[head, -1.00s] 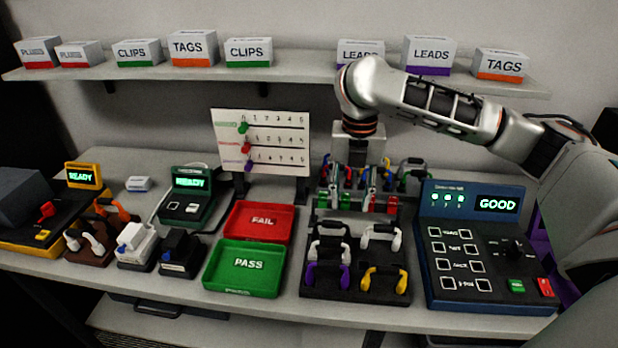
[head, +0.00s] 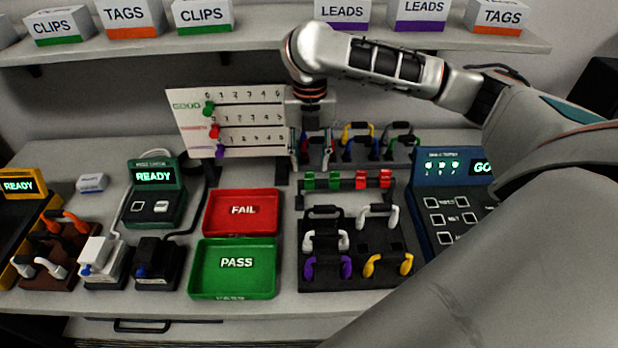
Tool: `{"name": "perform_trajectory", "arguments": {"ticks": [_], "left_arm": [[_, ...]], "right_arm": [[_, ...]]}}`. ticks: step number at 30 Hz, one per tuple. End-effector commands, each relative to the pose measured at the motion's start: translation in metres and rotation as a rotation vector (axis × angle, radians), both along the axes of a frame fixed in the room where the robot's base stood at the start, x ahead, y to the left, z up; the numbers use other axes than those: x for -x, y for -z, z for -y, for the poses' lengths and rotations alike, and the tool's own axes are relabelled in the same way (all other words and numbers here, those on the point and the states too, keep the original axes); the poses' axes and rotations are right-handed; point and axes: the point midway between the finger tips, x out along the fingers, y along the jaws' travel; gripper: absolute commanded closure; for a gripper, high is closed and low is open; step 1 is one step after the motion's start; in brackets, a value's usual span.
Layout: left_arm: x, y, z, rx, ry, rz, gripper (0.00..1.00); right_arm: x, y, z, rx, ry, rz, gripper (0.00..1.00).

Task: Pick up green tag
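Two green tags sit side by side at the left end of a small dark rack; the left green tag (head: 308,180) and the right green tag (head: 334,180) are upright. My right gripper (head: 313,164) hangs pointing down just above and behind them in the picture. Its two fingers are apart, and I see nothing held between them. Whether a finger touches a tag, I cannot tell. My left gripper is not in view.
Two red tags (head: 373,179) share the rack. Behind stand colored cables on a holder (head: 395,140). In front is a black cable tray (head: 375,245). To the left are the red FAIL tray (head: 243,228) and green PASS tray (head: 235,285); a score board (head: 235,120) stands behind.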

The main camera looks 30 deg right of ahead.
Motion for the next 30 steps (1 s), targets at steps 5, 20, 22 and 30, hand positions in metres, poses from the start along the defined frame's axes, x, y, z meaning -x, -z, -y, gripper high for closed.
{"name": "perform_trajectory", "arguments": {"ticks": [5,20,22,30], "left_arm": [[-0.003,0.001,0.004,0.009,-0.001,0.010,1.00],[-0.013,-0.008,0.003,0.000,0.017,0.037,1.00],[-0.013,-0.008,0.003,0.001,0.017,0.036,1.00],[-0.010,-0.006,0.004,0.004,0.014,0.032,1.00]], "right_arm": [[0.001,0.027,-0.001,-0.002,0.001,-0.003,0.64],[0.000,0.035,-0.001,0.000,0.001,0.000,0.95],[0.000,0.035,-0.001,0.000,0.001,0.000,0.94],[0.000,0.035,0.000,0.000,0.001,0.000,0.94]]}}
